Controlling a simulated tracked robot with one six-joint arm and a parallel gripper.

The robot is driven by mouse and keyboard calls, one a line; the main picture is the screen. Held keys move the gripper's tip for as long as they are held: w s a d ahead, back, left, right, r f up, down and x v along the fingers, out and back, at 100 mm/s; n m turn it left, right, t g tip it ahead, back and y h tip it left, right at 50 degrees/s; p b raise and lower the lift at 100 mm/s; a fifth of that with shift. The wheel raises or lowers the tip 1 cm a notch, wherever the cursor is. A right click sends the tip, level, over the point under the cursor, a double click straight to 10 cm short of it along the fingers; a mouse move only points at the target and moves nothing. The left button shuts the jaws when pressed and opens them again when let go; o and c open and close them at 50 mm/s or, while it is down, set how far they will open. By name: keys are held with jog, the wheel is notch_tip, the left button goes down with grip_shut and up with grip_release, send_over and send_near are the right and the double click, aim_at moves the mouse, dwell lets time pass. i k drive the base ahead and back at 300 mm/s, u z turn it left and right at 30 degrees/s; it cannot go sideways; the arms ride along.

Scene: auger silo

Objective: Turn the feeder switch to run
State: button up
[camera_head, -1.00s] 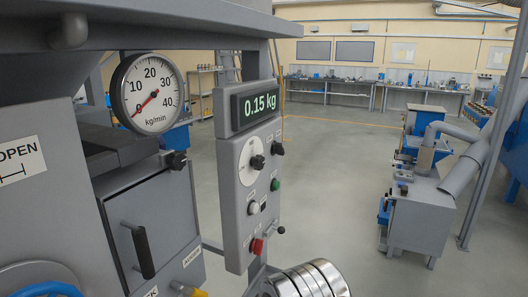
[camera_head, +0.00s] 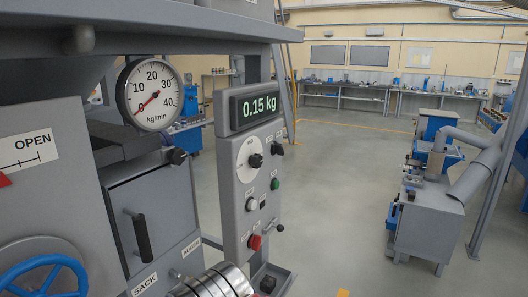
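The grey control panel (camera_head: 232,180) stands upright left of centre. It carries a white round dial with a black knob (camera_head: 255,161), a smaller black knob (camera_head: 277,150), a green button (camera_head: 275,184), a pale button (camera_head: 252,204), a red control (camera_head: 255,242) and a small dark-tipped lever (camera_head: 279,228). The labels are too small to read, so I cannot tell which is the feeder switch or its setting. The display (camera_head: 260,104) reads 0.15 kg. The round gauge (camera_head: 150,93) points at about 0 kg/min. My gripper is not in view; a shiny ringed cylinder, likely my arm, shows at the bottom.
A blue handwheel (camera_head: 45,277) and an OPEN plate (camera_head: 29,147) are at the left. A grey door with a black handle (camera_head: 140,237) is beside the panel. A grey and blue machine (camera_head: 428,215) stands right. The floor (camera_head: 335,200) between is clear.

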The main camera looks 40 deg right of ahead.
aim_at(277, 147)
jog(key=u, duration=0.95)
jog(key=k, duration=0.95)
jog(key=z, duration=1)
jog(key=i, duration=0.95)
jog(key=z, duration=0.05)
